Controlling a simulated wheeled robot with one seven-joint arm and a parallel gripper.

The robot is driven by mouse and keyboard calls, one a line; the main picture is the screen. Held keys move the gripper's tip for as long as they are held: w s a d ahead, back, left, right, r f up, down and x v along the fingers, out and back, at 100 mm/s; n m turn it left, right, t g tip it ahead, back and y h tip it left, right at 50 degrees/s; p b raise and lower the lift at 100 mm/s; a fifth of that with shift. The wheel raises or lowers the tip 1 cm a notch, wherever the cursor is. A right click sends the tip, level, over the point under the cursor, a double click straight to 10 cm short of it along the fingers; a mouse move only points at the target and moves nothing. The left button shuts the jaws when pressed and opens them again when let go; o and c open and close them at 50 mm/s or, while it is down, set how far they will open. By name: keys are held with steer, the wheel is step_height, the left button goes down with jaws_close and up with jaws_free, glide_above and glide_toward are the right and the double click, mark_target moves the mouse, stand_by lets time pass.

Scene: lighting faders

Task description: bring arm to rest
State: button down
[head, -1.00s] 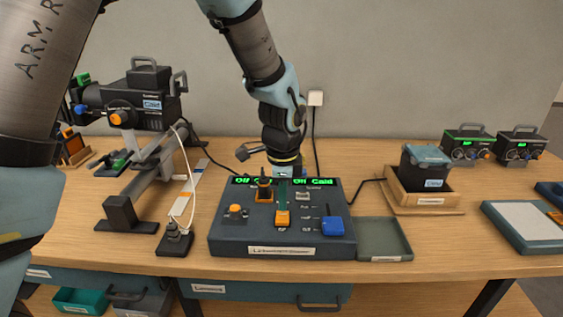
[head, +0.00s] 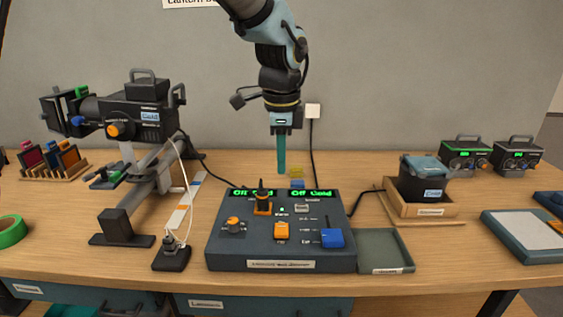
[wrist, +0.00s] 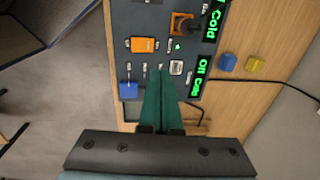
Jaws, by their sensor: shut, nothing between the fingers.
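My gripper (head: 281,170) hangs in the air above the back of the fader console (head: 240,250), fingers pointing down. Its green fingers are together with nothing between them; they also show in the wrist view (wrist: 161,75). The console carries an orange slider (head: 281,231), a blue slider (head: 332,238), an orange knob (head: 235,224) and a black-and-orange lever (head: 262,203). Its two displays (head: 312,193) glow green and read "Off Cold" in the wrist view. My gripper is apart from all the controls.
A stage lantern (head: 145,108) stands on a rail at left. An empty grey tray (head: 385,250) sits right of the console. A wooden box (head: 440,210) and two dark units (head: 468,153) stand at right. Small yellow and blue blocks (head: 297,173) lie behind the console. The air above is free.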

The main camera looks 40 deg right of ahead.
stand_by(0.3)
steer(key=w+a+f+n, duration=0.1)
steer(key=w+a+n, duration=0.45)
steer(key=a, duration=0.45)
steer(key=w+a+f+n, duration=0.2)
steer(key=w+a+n, duration=0.35)
steer(key=a, duration=0.45)
steer(key=s+a+f+n, duration=0.1)
steer(key=a+n, duration=0.6)
steer(key=a, duration=0.4)
steer(key=s+a+f+n, duration=0.1)
steer(key=a+f+n, duration=0.1)
steer(key=a+n, duration=0.4)
steer(key=a, duration=0.5)
steer(key=shift+s+f+n+t+y, duration=0.15)
steer(key=shift+f+n+t+y, duration=0.15)
steer(key=shift+n, duration=0.1)
steer(key=shift+a, duration=0.1)
